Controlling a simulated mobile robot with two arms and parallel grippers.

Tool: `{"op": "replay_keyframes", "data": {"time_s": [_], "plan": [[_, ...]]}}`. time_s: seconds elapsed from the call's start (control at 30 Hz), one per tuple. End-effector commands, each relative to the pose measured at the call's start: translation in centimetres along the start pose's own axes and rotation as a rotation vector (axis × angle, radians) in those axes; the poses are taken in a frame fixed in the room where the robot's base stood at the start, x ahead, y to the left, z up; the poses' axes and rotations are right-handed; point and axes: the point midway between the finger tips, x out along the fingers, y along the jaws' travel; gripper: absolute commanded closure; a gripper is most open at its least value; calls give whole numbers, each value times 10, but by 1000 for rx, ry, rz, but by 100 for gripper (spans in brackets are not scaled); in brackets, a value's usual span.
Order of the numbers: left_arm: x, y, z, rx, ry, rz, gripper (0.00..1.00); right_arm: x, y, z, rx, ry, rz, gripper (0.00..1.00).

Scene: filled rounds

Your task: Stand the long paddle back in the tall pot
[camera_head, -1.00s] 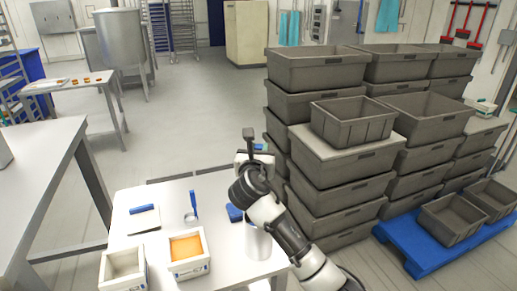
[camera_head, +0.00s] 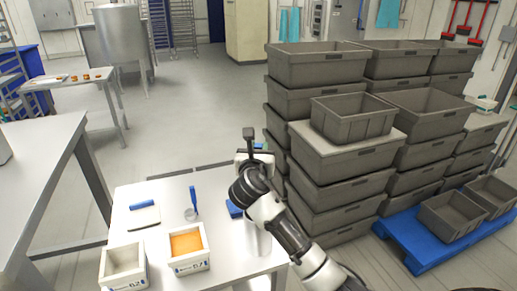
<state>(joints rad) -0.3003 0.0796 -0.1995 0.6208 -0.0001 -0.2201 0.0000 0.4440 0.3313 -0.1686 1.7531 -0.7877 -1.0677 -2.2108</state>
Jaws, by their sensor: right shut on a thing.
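My right gripper (camera_head: 252,157) is above the far right part of the small white table, with its wrist hiding most of its fingers. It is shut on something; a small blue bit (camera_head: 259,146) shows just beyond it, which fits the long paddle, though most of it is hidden. A pale upright cylinder (camera_head: 258,241), perhaps the tall pot, stands on the table and is partly covered by my right arm. The pot's opening is hidden. My left gripper is not in view.
On the table (camera_head: 160,190) are a blue-handled tool (camera_head: 194,201) at a small round cup, a white pad with a blue edge (camera_head: 144,215), a blue item (camera_head: 234,209), an empty white box (camera_head: 123,268) and an orange-filled box (camera_head: 188,246). Grey crates (camera_head: 345,190) are stacked to the right.

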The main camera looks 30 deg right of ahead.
Motion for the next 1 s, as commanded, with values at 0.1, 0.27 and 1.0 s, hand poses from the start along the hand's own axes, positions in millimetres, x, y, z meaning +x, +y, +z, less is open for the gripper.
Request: {"op": "replay_keyframes", "data": {"time_s": [0.1, 0.27, 1.0], "plan": [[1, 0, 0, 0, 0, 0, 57, 0, 0, -2, 0, -1, 0, 98], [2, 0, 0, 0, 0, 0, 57, 0, 0, -6, 0, -1, 1, 98], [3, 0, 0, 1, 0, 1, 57, 0, 0, -10, 0, 0, 0, 45]]}}
